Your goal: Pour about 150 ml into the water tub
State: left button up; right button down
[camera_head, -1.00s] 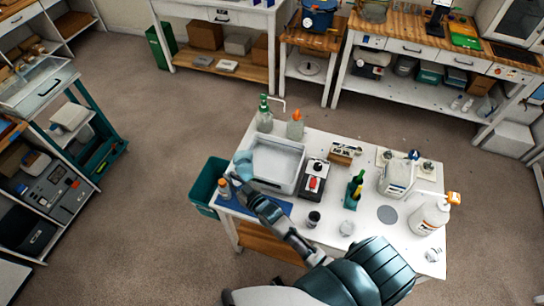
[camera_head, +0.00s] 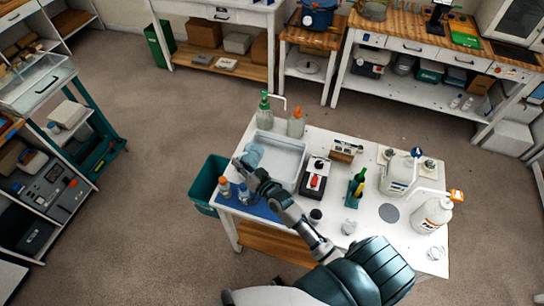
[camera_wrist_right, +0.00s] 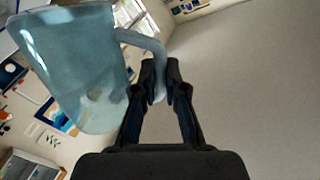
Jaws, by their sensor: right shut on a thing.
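A translucent blue-grey jug (camera_head: 253,153) is at the left side of the white water tub (camera_head: 303,166) in the head view, over its edge. My right gripper (camera_head: 246,172) is shut on the jug's handle. In the right wrist view the jug (camera_wrist_right: 78,65) fills the upper left, tilted in the picture, and its curved handle (camera_wrist_right: 150,43) runs between the fingers (camera_wrist_right: 160,80). I cannot tell the liquid level in the jug or see a stream. The tub looks pale inside. My left gripper is not in view.
Orange-capped bottles (camera_head: 224,186) stand on a blue mat (camera_head: 262,211) left of my forearm. A green-topped pump bottle (camera_head: 264,112) and an orange-topped bottle (camera_head: 296,124) stand behind the tub.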

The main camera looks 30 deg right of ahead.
aim_at(245, 154)
jog(key=d+r+m, duration=0.1)
jog(key=d, duration=0.1)
jog(key=shift+w+d+r+m, duration=0.2)
jog(key=shift+d+r+m, duration=0.15)
jog(key=shift+r+m, duration=0.05)
jog(key=shift+d, duration=0.3)
jog(key=shift+d+m, duration=0.15)
jog(key=shift+m, duration=0.15)
jog(key=shift+w, duration=0.1)
jog(key=shift+r, duration=0.1)
jog(key=shift+a+m, duration=0.3)
jog(key=shift+a, duration=0.1)
jog(key=shift+d+m+b, duration=0.3)
jog(key=shift+b, duration=0.15)
jog(key=shift+d+m, duration=0.3)
jog(key=shift+d, duration=0.2)
jog(key=shift+w, duration=0.1)
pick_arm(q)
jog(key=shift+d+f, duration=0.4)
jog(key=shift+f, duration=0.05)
pick_arm(e)
jog(key=shift+a+m, duration=0.1)
jog(key=shift+m, duration=0.3)
